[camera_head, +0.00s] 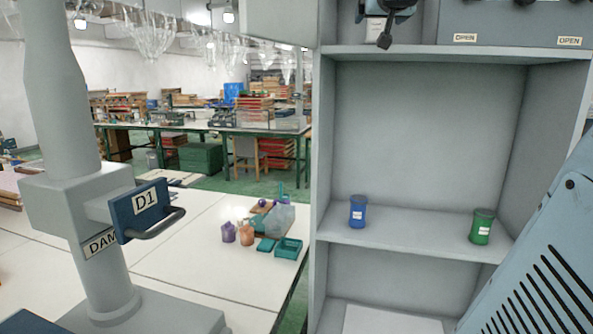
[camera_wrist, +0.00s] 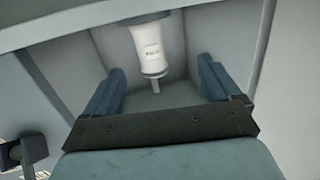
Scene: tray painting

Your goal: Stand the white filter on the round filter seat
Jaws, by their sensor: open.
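Neither the filter nor my gripper can be made out in the head view. I cannot identify the round filter seat in either view.
A blue canister (camera_head: 357,211) and a green canister (camera_head: 481,227) stand on a grey shelf (camera_head: 415,235). A post with a dark blue D1 handle (camera_head: 145,211) stands at left. A white table (camera_head: 205,262) holds small teal, purple and orange containers.

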